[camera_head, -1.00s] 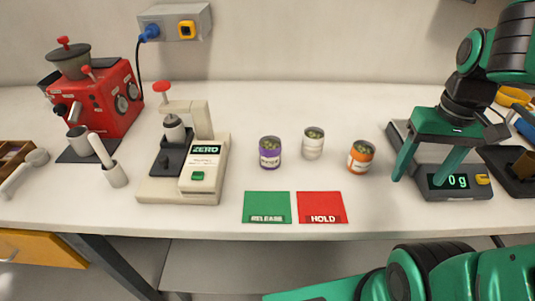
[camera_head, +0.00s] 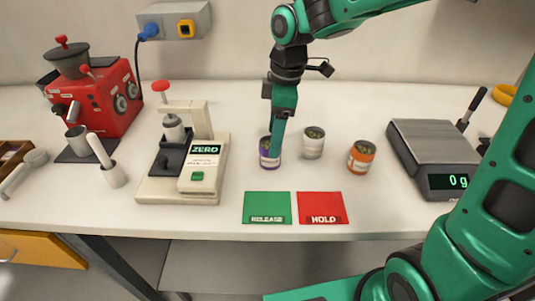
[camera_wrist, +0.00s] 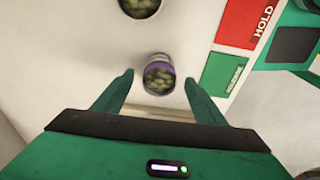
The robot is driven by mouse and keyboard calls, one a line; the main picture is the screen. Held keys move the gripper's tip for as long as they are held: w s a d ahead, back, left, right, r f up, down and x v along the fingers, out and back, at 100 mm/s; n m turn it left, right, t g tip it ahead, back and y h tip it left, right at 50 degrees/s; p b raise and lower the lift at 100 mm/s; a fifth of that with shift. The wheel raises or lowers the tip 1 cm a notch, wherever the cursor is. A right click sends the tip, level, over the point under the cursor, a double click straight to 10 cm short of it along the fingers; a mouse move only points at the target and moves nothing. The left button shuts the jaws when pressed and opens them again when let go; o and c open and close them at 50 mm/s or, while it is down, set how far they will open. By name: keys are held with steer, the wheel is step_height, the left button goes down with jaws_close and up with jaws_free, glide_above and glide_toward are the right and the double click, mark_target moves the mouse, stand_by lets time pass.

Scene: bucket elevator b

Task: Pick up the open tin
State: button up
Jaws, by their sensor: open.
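Three small tins stand in a row on the white worktop, with green contents showing at their tops. The purple tin (camera_head: 265,155) is on the left, the white tin (camera_head: 313,146) in the middle and the orange tin (camera_head: 361,158) on the right. My gripper (camera_head: 278,142) is open and down at the purple tin, partly covering it. In the wrist view the purple tin (camera_wrist: 158,72) shows between and slightly beyond the spread fingers of my gripper (camera_wrist: 157,84), with gaps on both sides. The white tin (camera_wrist: 140,7) is cut off at the top edge there.
Green RELEASE (camera_head: 267,207) and red HOLD (camera_head: 322,207) pads lie in front of the tins. A press marked ZERO (camera_head: 182,160) stands close left; a red machine (camera_head: 105,100) is farther left. A scale (camera_head: 435,150) reading 0 g stands right.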

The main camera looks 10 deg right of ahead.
steer(key=shift+w+a+f, duration=0.1)
steer(key=shift+a+f, duration=0.1)
steer(key=shift+f, duration=0.8)
steer(key=shift+w+a+f, duration=0.1)
steer(key=shift+a+f, duration=0.05)
steer(key=shift+f, duration=0.85)
steer(key=shift+a+f, duration=0.2)
steer(key=shift+f, duration=0.8)
steer(key=c, duration=1.6)
steer(key=shift+r, duration=0.15)
